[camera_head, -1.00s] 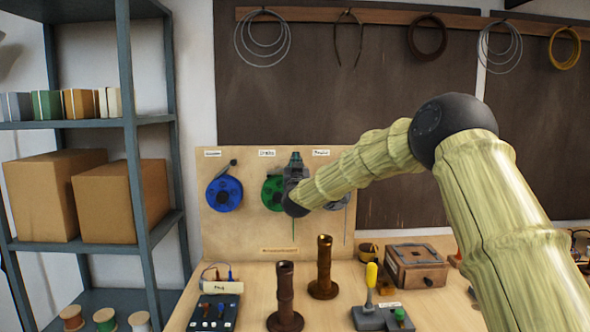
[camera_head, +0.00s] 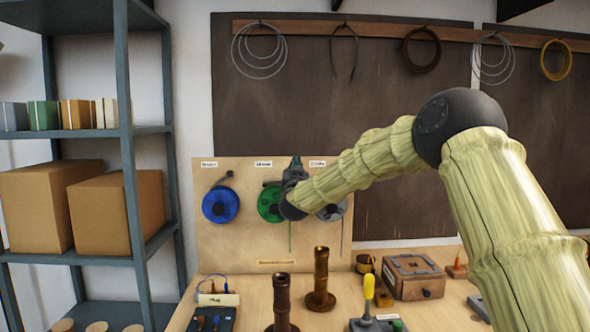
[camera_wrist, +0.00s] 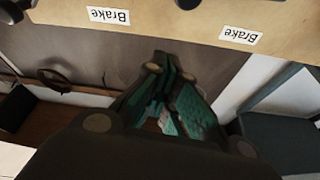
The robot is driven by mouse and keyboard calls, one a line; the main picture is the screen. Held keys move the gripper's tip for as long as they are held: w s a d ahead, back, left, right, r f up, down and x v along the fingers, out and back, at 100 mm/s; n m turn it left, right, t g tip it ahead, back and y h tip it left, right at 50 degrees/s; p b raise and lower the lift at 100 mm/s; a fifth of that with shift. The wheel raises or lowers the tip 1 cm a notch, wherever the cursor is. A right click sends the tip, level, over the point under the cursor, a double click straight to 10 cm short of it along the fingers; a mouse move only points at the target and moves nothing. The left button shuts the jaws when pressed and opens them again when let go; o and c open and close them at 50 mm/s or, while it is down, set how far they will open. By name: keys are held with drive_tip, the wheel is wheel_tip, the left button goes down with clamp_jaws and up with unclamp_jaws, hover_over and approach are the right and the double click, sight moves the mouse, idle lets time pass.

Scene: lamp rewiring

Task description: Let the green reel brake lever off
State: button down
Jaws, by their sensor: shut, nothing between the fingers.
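The green reel (camera_head: 268,203) hangs on the upright wooden board, partly covered on its right by my wrist. Its brake lever cannot be made out clearly in the head view. My gripper (camera_head: 295,163) points up near the board's top edge, right of the green reel and its label (camera_head: 264,163). In the wrist view my gripper's teal-padded fingers (camera_wrist: 168,95) are closed and empty. There, two upside-down "Brake" labels (camera_wrist: 109,15) show on the board, with a dark knob (camera_wrist: 187,3) between them, cut by the top edge. I cannot tell which reel it belongs to.
A blue reel (camera_head: 220,204) with a black-knobbed lever hangs to the left and a grey reel (camera_head: 332,210) to the right. Two brown posts (camera_head: 320,280), a wooden box (camera_head: 414,276) and a yellow-handled device (camera_head: 369,290) stand on the bench below. A shelf is at left.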

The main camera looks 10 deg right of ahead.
drive_tip(key=b+v, duration=0.2)
drive_tip(key=v, duration=0.6)
drive_tip(key=shift+s+f, duration=0.1)
